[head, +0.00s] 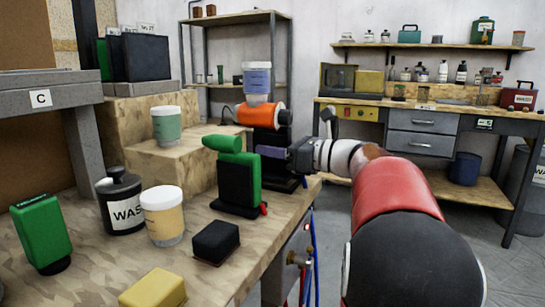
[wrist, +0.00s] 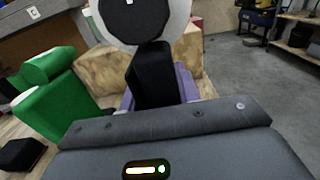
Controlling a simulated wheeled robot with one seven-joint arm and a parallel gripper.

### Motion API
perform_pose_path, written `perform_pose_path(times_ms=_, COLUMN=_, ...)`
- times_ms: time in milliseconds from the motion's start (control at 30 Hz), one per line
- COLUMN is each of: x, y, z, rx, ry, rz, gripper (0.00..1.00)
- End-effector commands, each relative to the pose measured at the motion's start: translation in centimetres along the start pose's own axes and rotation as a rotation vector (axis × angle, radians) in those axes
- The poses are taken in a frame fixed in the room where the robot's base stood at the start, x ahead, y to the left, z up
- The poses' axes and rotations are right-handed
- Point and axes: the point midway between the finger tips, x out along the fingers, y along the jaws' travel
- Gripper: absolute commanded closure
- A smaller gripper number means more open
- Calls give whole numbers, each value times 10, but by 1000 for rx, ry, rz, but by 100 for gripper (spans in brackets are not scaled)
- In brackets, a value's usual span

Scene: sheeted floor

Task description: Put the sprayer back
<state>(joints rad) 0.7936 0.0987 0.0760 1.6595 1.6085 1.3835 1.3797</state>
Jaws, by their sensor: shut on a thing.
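The sprayer (head: 258,115) has an orange barrel and a black handle; it stands upright near the far right edge of the workbench in the head view. In the wrist view its black handle (wrist: 153,72) rises in front of me, with a round black end and white ring at the top. My gripper (head: 275,152) reaches in from the right and is shut on the handle. Its purple fingers (wrist: 186,82) show around the handle in the wrist view. A jar with a lavender label (head: 257,82) shows directly above the barrel; I cannot tell if it is attached. The sprayer's underside contact is unclear.
A green-and-black tool (head: 243,180) stands just left of the sprayer. A black block (head: 215,242), a yellow-label jar (head: 163,218), a black waste canister (head: 121,205) and a green bottle (head: 41,232) stand nearer. A stepped wooden block (head: 160,165) lies behind. Floor at right is clear.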

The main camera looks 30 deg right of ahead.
Motion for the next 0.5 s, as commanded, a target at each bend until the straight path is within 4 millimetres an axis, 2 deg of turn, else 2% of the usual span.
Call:
perform_pose_path(times_ms=133, x=0, y=1, z=-10, rx=-3, ry=-4, rz=1, gripper=76)
perform_pose_path(times_ms=467, x=0, y=1, z=-12, rx=-4, ry=-4, rz=1, gripper=76)
perform_pose_path(times_ms=500, x=0, y=0, z=-15, rx=-1, ry=-1, rz=1, gripper=66)
